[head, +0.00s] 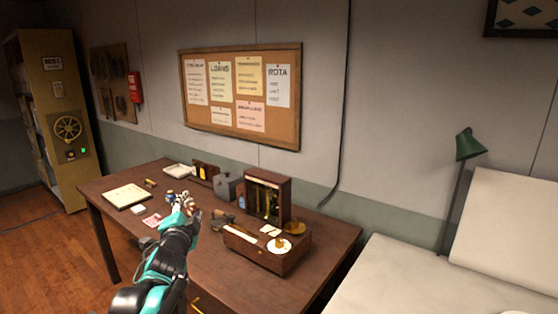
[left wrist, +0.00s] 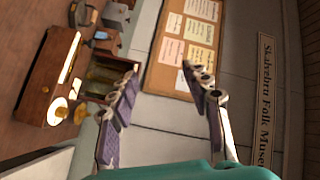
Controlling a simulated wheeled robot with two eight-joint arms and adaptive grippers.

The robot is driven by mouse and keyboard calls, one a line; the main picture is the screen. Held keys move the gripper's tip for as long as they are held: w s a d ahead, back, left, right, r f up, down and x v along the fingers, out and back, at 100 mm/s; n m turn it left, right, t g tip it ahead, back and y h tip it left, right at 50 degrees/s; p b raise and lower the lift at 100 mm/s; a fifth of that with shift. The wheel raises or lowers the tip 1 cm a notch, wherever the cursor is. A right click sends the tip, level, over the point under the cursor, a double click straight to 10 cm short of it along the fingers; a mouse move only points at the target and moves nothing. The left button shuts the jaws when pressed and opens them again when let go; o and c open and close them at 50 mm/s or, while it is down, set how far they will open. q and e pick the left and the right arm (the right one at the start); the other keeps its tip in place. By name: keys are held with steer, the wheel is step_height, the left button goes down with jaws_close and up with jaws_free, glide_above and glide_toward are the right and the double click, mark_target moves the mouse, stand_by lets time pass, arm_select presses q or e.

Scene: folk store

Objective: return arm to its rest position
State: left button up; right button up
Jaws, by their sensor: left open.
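My left arm comes in from the lower left of the head view. Its gripper (head: 184,203) is over the dark wooden desk (head: 205,268), near the small items at its middle. In the left wrist view the two fingers of my left gripper (left wrist: 163,78) stand wide apart with nothing between them. The corkboard and wall show beyond them, and the picture is tilted. Whether the fingers touch anything on the desk is not clear in the head view. My right gripper is not in view.
The desk holds a wooden box with a white dish (head: 280,246), an open-fronted wooden case (head: 284,184), a grey box (head: 227,186) and a flat board (head: 127,196). A white surface (head: 390,275) and a green lamp (head: 468,146) are at the right. Floor shows at left.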

arm_select(q)
steer(key=s+d+f+n+g, duration=0.2)
steer(key=s+f+n+g, duration=0.1)
steer(key=s+f, duration=0.5)
steer(key=s+d+f+n+g+h, duration=0.1)
steer(key=s+d+f+n+g, duration=0.1)
steer(key=s+f, duration=0.7)
steer(key=s+d+f+n+g+h, duration=0.1)
steer(key=s+f+n+g, duration=0.4)
steer(key=s, duration=1)
step_height(320, 180, down, 4)
steer(key=shift+s+d+r+n, duration=0.2)
steer(key=shift+d+r+n, duration=0.05)
steer(key=shift+d+n, duration=0.5)
